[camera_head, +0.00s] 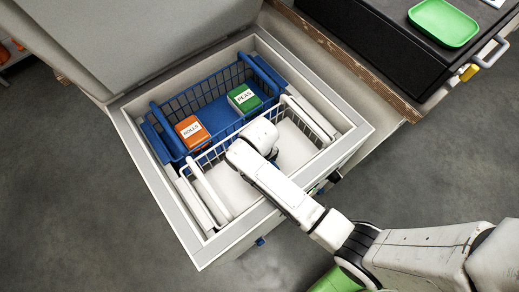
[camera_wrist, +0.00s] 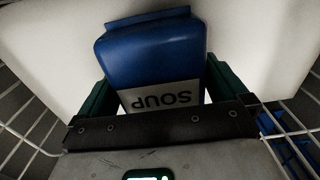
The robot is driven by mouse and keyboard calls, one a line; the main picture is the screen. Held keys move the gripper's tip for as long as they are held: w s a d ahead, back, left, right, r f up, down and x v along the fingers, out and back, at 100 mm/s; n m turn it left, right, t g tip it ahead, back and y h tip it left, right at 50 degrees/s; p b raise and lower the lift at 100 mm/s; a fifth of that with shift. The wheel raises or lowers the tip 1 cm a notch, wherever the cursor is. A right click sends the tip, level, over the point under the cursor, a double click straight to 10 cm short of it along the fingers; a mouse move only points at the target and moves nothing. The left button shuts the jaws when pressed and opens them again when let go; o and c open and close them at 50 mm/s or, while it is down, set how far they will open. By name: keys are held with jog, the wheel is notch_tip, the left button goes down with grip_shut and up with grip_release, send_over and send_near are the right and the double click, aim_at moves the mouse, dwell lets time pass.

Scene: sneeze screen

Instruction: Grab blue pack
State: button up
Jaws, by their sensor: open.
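The blue pack (camera_wrist: 155,55), with a white label reading SOUP, shows upside down in the wrist view. My gripper (camera_wrist: 158,75) is open, with one green finger on each side of the pack. The right finger is close to the pack's side; whether either touches it I cannot tell. In the head view my arm reaches down into the white wire basket (camera_head: 192,178) in the front half of the chest. My wrist hides the gripper and the blue pack there.
Behind is a blue wire basket (camera_head: 213,118) holding an orange ROLLS box (camera_head: 192,132) and a green PEAS box (camera_head: 244,98). The chest's rim (camera_head: 148,170) surrounds both baskets, and its lid (camera_head: 130,35) stands open. A green tray (camera_head: 443,22) lies on a dark counter at right.

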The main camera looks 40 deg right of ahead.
jog(key=c, duration=1)
jog(key=shift+r+p, duration=0.55)
jog(key=shift+r, duration=4.5)
jog(key=shift+c, duration=0.2)
